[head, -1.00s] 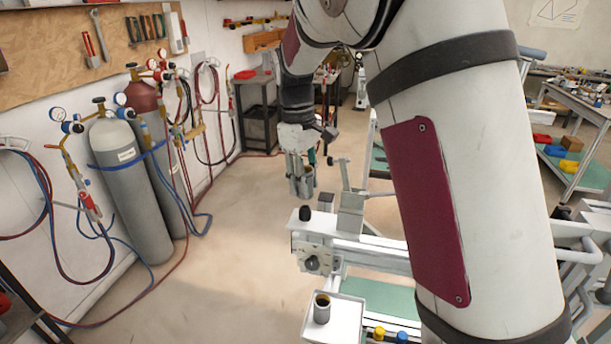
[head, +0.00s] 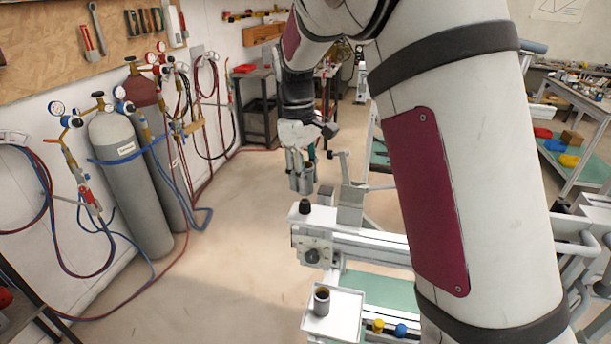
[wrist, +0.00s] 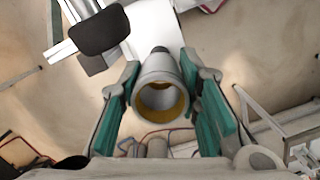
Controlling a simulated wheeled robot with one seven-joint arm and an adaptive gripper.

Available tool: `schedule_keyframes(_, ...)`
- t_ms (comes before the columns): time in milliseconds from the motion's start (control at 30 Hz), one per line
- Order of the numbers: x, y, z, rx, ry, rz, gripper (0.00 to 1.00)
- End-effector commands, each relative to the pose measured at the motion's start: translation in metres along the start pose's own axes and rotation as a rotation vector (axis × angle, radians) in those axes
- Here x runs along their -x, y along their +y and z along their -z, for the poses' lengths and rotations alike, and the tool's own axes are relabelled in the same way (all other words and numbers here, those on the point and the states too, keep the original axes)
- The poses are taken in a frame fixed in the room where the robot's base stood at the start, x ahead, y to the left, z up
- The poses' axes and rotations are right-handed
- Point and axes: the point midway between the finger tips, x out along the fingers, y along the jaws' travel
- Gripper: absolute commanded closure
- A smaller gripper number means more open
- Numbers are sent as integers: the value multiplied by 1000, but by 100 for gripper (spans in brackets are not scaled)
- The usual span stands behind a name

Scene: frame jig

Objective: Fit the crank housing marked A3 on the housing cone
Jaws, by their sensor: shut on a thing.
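My gripper (head: 300,160) is shut on a grey, hollow cylindrical housing (wrist: 159,75), gripped between the teal finger pads in the wrist view. The housing's open end, with a yellowish inner rim, faces the wrist camera. I cannot read an A3 mark on it. In the head view the gripper points down and holds the housing above and behind the near end of the white frame jig (head: 375,248). A small dark cone-like piece (head: 305,207) stands upright on that end; it may be the housing cone. In the picture the housing appears just above it, apart.
A second grey cylinder (head: 321,300) stands on a small white tray (head: 345,327) at the jig's front, beside yellow (head: 378,325) and blue (head: 401,330) caps. Gas bottles (head: 130,185) with hoses stand at the left wall. The floor between is clear. My arm covers the right middle.

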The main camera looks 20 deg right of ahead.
Motion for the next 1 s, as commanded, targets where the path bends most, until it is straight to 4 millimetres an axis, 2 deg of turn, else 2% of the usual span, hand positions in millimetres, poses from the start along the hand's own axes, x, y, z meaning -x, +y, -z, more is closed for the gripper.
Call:
schedule_keyframes(467, 0, 0, 0, 0, 0, 0, 100)
schedule_keyframes(1000, -10, 0, 1, -1, -1, 0, 100)
